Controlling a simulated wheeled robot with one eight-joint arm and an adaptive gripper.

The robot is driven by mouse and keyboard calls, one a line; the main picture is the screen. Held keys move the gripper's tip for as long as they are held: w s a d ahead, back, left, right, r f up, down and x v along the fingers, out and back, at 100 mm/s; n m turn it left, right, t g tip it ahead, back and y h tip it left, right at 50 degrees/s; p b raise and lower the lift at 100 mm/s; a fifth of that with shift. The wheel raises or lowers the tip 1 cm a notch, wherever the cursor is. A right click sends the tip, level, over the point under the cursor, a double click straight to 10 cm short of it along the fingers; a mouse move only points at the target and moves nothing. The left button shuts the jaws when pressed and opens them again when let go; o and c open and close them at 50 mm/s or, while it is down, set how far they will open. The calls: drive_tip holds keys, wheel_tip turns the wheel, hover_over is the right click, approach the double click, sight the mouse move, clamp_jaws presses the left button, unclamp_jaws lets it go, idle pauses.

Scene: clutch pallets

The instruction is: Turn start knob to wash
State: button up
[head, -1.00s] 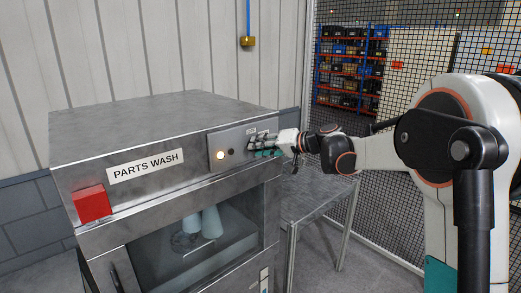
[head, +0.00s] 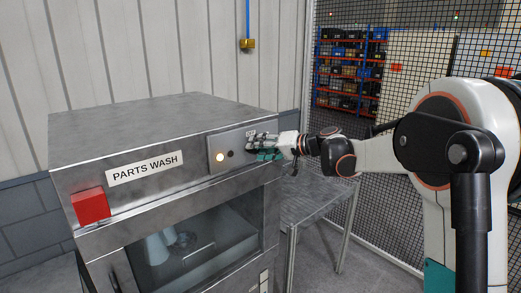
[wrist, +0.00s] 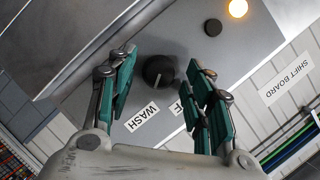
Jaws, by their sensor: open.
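The start knob (wrist: 158,71) is round and dark, on the grey panel, with a pale pointer line facing the lower part of the wrist picture. The WASH label (wrist: 143,117) lies below it to the left. Another label (wrist: 178,107), partly hidden by the right finger, shows an F. My gripper (wrist: 165,62) is open, with one green-padded finger on each side of the knob. Whether a finger touches it I cannot tell. In the head view my gripper (head: 262,147) is at the right end of the PARTS WASH machine's panel (head: 225,151) and hides the knob.
A lit yellow lamp (head: 220,157) and a dark button (head: 230,154) are left of my gripper. A red box (head: 91,205) is at the machine's left front. Pale cups (head: 158,247) show through its window. A metal table (head: 318,200) stands to the right, before a mesh fence.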

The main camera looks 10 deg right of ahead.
drive_tip(key=v, duration=1.2)
